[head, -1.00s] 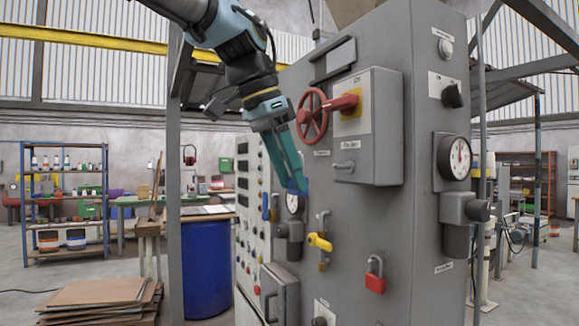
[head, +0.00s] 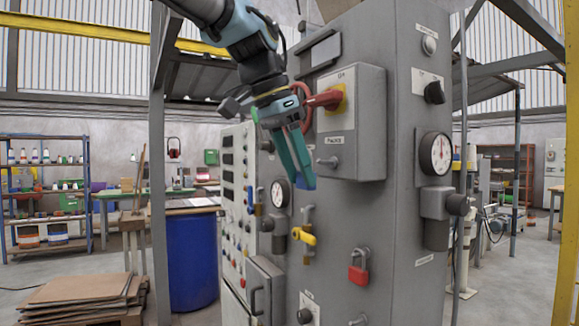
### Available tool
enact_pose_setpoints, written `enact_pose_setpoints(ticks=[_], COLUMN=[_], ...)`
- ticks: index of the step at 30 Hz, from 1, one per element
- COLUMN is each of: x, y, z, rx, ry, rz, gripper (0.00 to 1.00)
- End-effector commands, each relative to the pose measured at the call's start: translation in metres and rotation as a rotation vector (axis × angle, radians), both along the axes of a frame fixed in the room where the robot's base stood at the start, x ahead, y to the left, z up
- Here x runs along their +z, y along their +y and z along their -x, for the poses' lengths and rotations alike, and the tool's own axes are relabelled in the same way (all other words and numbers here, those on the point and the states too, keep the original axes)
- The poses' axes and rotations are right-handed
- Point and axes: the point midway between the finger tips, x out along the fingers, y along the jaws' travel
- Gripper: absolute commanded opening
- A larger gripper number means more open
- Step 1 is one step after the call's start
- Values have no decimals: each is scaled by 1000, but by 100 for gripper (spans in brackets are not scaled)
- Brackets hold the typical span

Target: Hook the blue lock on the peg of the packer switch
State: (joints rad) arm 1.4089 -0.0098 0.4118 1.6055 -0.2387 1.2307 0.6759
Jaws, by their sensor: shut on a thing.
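My gripper (head: 307,184) hangs down in front of the grey cabinet (head: 345,222), its teal fingers shut on the blue lock (head: 311,183). Only a small blue part of the lock shows at the fingertips; its shackle cannot be made out. The packer switch is a red handle (head: 324,99) on a yellow plate, on a grey box (head: 366,130). A short grey peg (head: 328,162) sticks out low on the box, under a small label. In the picture the lock is left of and slightly below the peg, apart from it.
Below are a yellow valve handle (head: 303,236) and a red padlock (head: 358,268) hanging on the cabinet. A round gauge (head: 280,193) is left of the fingertips. A red wheel (head: 306,90) is partly hidden behind my gripper. A larger gauge (head: 436,153) is on the right face.

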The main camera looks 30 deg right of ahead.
Motion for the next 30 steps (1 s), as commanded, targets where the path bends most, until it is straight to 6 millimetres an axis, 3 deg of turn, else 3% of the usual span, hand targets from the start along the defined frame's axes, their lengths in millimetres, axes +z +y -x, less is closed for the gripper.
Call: enact_pose_setpoints(ticks=[16, 30], x=[-3, -12], y=[-32, -43], z=[2, 2], rx=[-1, 0], ry=[0, 0], rz=[-2, 0], gripper=[0, 0])
